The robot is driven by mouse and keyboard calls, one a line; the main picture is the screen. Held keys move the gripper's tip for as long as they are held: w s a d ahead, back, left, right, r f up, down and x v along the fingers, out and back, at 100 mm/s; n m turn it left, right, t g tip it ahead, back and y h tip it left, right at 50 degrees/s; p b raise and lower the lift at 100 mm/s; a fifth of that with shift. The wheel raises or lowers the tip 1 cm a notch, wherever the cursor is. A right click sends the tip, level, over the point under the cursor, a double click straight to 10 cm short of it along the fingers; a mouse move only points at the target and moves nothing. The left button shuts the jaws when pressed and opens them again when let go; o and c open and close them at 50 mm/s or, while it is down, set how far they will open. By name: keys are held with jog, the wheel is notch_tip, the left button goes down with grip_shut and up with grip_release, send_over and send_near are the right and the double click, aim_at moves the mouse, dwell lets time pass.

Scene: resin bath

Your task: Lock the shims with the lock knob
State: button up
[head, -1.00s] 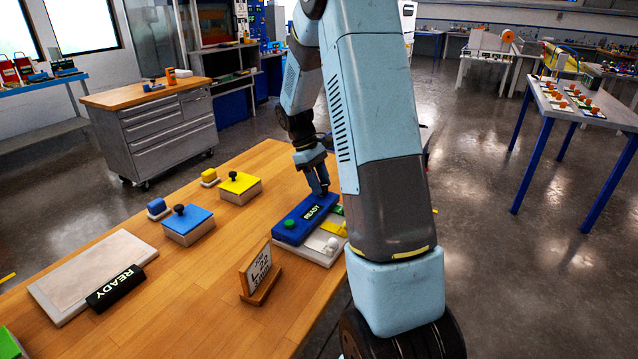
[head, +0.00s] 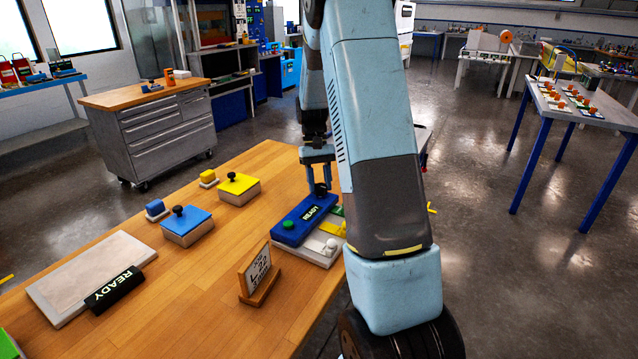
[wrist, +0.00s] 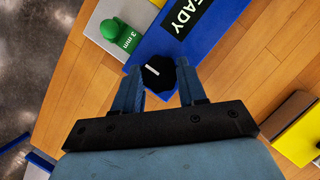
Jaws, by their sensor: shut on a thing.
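The lock knob (wrist: 158,73) is black with a white line on top. It stands at one end of the blue unit (wrist: 220,32), whose dark display ends in "ADY" in the wrist view. My gripper (wrist: 158,76) is shut on the knob, one finger on each side. In the head view the blue unit (head: 297,231) lies on the bench's right part, with the knob (head: 320,189) at its far end. A shim with a green knob marked 3 mm (wrist: 128,40) sits beside the unit. Yellow (head: 334,229) and white (head: 330,246) pieces show beside it, partly behind my arm.
A small sign (head: 259,274) stands in front of the unit. Blue (head: 188,225) and yellow (head: 239,188) blocks with black knobs stand to the left. A pale plate (head: 85,275) with a READY label (head: 115,289) lies farther left. The bench's front middle is clear.

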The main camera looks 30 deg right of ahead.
jog(key=shift+m, duration=0.3)
jog(key=o, duration=1.1)
jog(key=shift+c, duration=0.2)
jog(key=v, duration=1.3)
jog(key=shift+d+r, duration=0.2)
jog(key=shift+r, duration=0.15)
